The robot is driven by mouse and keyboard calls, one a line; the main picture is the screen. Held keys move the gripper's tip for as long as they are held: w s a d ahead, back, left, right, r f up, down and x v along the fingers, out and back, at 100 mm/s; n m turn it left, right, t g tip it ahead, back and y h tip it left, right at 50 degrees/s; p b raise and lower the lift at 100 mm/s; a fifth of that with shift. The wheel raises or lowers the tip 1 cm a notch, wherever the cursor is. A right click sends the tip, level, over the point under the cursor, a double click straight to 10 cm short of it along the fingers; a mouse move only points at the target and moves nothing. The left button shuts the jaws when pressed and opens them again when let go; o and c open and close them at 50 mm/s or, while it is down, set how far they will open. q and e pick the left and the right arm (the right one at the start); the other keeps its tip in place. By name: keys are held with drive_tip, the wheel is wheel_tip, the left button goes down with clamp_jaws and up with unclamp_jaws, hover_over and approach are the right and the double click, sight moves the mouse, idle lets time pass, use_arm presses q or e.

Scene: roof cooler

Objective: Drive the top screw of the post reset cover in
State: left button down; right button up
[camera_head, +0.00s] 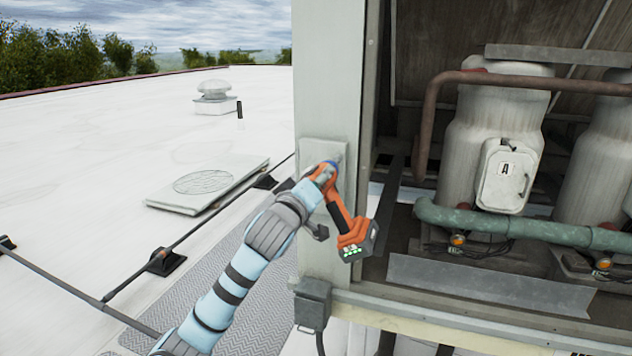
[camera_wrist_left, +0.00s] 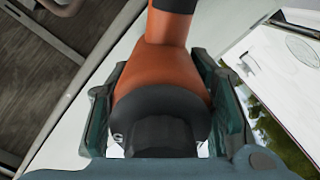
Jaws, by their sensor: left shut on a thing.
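The post reset cover (camera_head: 320,148) is a small pale plate on the light grey corner post (camera_head: 330,70), left of the cooler's open bay. My left gripper (camera_head: 312,187) is shut on an orange cordless driver (camera_head: 336,209). The driver's head is up against or just in front of the cover's lower part, and its black battery with green lights hangs down to the right. In the left wrist view the orange driver (camera_wrist_left: 172,75) fills the space between the two dark green fingers. The driver's bit and the top screw cannot be made out. My right gripper is not in view.
Right of the post, the open bay holds pale tanks (camera_head: 497,110), a brown pipe (camera_head: 428,110) and a green pipe (camera_head: 520,224). A grey box (camera_head: 313,303) sits low on the post. The white roof at left has a flat hatch (camera_head: 207,185) and a vent (camera_head: 214,95).

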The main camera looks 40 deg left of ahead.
use_arm(q)
drive_tip(key=shift+w+a+r, duration=0.15)
drive_tip(key=shift+w+r, duration=0.1)
drive_tip(key=shift+w, duration=0.25)
idle(0.8)
drive_tip(key=shift+w+f+p, duration=0.15)
drive_tip(key=shift+w+p, duration=0.1)
drive_tip(key=shift+p, duration=0.35)
idle(0.5)
drive_tip(key=shift+w+a+p, duration=0.1)
drive_tip(key=shift+w+p, duration=0.05)
drive_tip(key=shift+p, duration=0.15)
idle(0.5)
idle(0.4)
drive_tip(key=shift+v, duration=1.15)
drive_tip(key=shift+b+v, duration=0.4)
drive_tip(key=shift+v, duration=1.8)
